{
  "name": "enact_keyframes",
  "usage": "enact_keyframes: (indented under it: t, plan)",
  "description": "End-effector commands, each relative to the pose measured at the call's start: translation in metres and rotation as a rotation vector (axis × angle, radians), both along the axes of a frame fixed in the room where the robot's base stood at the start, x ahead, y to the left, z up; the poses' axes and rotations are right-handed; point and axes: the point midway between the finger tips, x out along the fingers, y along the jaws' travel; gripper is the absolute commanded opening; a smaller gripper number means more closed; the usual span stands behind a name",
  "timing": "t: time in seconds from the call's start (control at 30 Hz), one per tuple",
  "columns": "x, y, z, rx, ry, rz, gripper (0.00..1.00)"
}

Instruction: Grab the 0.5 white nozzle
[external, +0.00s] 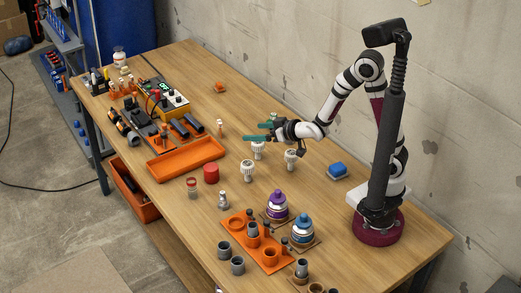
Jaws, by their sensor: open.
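Three white nozzle-like pieces stand on the wooden table: one white piece (258,150) just below my gripper in the picture, another white piece (291,159) to its right, and a third white piece (248,171) nearer the front. Size marks are too small to read, so I cannot tell which is the 0.5 nozzle. My gripper (262,131) has teal fingers, points left, and is open with nothing visible between the fingers. It hovers around the back of the first white piece; I cannot tell whether it touches it.
An orange tray (186,163) lies left of the white pieces. A red cylinder (211,173) stands beside it. An orange plate (262,257) with grey pipe pieces, a purple-topped container (277,206) and a blue-topped container (302,229) stand in front. A blue block (338,170) lies right.

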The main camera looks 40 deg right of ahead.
Motion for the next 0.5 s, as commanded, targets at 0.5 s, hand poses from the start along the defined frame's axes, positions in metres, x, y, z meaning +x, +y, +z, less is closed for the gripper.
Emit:
enact_keyframes:
  t: [0.5]
  plan:
    - [0.021,0.007,-0.155,0.004,-0.011,-0.004,0.94]
